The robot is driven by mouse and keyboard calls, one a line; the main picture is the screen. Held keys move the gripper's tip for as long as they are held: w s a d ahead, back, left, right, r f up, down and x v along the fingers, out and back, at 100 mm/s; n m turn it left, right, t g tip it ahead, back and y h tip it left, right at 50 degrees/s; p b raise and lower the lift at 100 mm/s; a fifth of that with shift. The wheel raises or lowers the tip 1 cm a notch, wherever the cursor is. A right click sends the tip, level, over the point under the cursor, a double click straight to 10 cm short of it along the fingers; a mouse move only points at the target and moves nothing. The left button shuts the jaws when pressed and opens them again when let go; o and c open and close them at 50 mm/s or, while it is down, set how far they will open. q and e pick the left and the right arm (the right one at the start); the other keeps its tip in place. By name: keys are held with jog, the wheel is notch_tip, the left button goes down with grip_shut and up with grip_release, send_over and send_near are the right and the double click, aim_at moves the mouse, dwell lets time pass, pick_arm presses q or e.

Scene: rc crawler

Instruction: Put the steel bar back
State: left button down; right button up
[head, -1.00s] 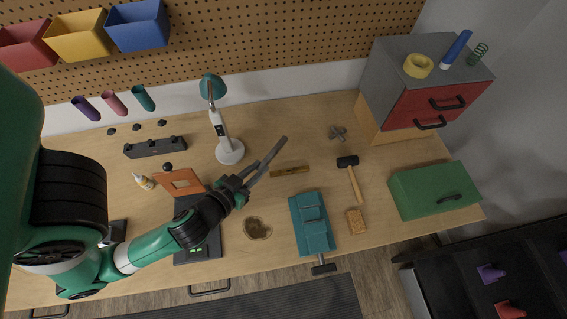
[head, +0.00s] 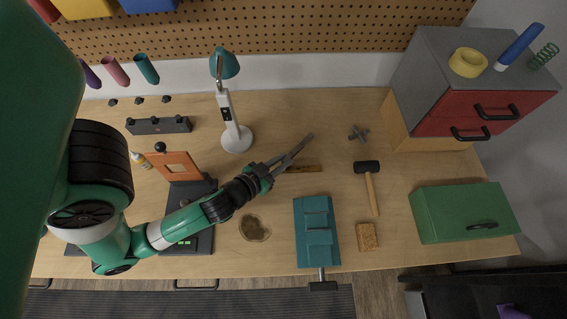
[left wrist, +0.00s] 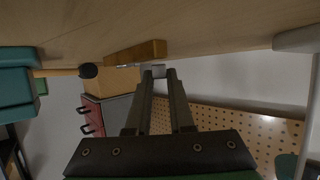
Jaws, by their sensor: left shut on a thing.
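My left gripper (head: 292,156) reaches in from the left over the middle of the bench, with its long dark fingers pointing up and right. It is shut on a small grey piece, which I take to be the steel bar (head: 306,138). In the left wrist view the grey bar (left wrist: 153,71) shows between the fingertips (left wrist: 159,74), with most of it hidden by them. The fingertips are close to a brown bar (head: 304,169), which also shows in the left wrist view (left wrist: 136,53). My right gripper is not in view.
A white lamp with a teal shade (head: 225,65) stands behind the gripper. A teal vise (head: 317,231), a hammer (head: 370,190), a sponge-like block (head: 367,236) and a green box (head: 463,212) lie to the right. A dark slotted block (head: 158,125) stands back left.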

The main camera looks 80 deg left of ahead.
pick_arm(q)
jog(key=shift+f+b, duration=0.35)
jog(key=shift+b, duration=0.05)
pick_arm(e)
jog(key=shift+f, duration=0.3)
pick_arm(q)
jog(key=c, duration=0.8)
grip_release()
jog(key=shift+r, duration=0.1)
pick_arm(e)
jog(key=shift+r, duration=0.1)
